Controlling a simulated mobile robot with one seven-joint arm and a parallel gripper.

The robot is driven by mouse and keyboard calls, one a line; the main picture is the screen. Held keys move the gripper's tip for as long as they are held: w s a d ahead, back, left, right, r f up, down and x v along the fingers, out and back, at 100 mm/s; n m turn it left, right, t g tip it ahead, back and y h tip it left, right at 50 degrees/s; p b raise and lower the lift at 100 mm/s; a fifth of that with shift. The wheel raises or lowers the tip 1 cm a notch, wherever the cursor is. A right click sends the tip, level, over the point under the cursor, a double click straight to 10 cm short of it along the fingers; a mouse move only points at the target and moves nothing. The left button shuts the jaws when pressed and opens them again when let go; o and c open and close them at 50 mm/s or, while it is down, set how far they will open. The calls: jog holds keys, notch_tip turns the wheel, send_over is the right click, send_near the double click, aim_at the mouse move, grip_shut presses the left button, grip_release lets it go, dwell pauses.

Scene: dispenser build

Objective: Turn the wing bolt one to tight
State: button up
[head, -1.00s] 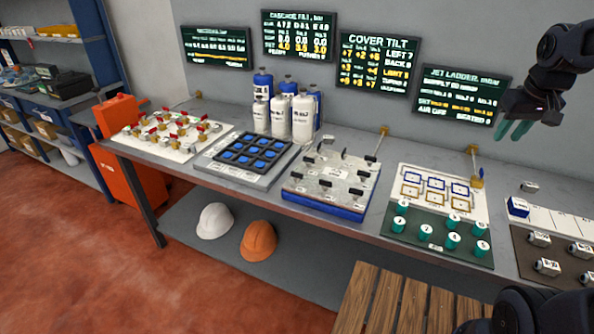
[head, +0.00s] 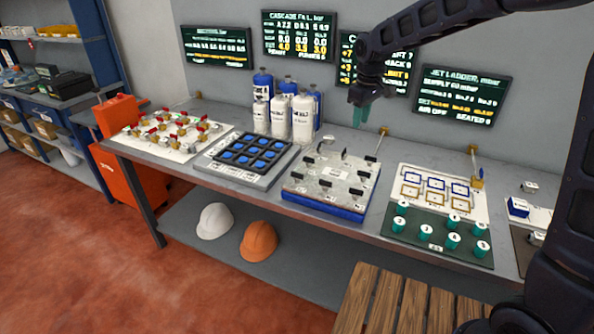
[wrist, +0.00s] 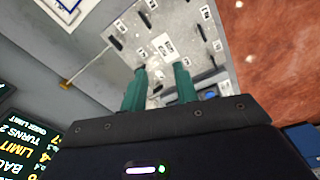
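The metal cover plate (head: 328,184) sits on a blue base in the middle of the bench, with several black wing bolts (head: 355,191) standing on it. It also shows in the wrist view (wrist: 190,45), where black wing bolts (wrist: 118,43) have small number tags beside them. The tags are too small to tell which bolt is number one. My gripper (head: 358,108) is above and behind the plate, apart from it. In the wrist view my gripper (wrist: 161,88) has two green fingers spread with a gap and nothing between them. The fingers and palm hide part of the plate.
A thin rod with a brass end (head: 378,146) stands behind the plate. White and blue cylinders (head: 303,118) stand at the back left. A blue-dotted tray (head: 250,150) lies left of the plate; a green board (head: 425,243) lies right. The cover tilt screen (head: 347,75) is partly hidden by my arm.

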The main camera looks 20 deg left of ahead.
aim_at(297, 173)
jog(key=s+a+f+n, duration=0.2)
jog(key=s+a+f, duration=0.25)
jog(key=a, duration=0.45)
jog(key=s+a+f+n, duration=0.25)
jog(key=a+f, duration=0.25)
jog(key=a, duration=0.4)
jog(key=shift+m+g+h, duration=0.25)
jog(key=shift+g+h, duration=0.05)
jog(key=shift+g, duration=0.1)
jog(key=f, duration=1)
jog(key=shift+s+d+f, duration=0.15)
jog(key=shift+s+f, duration=0.15)
jog(key=shift+s, duration=0.05)
jog(key=shift+c, duration=0.2)
grip_shut()
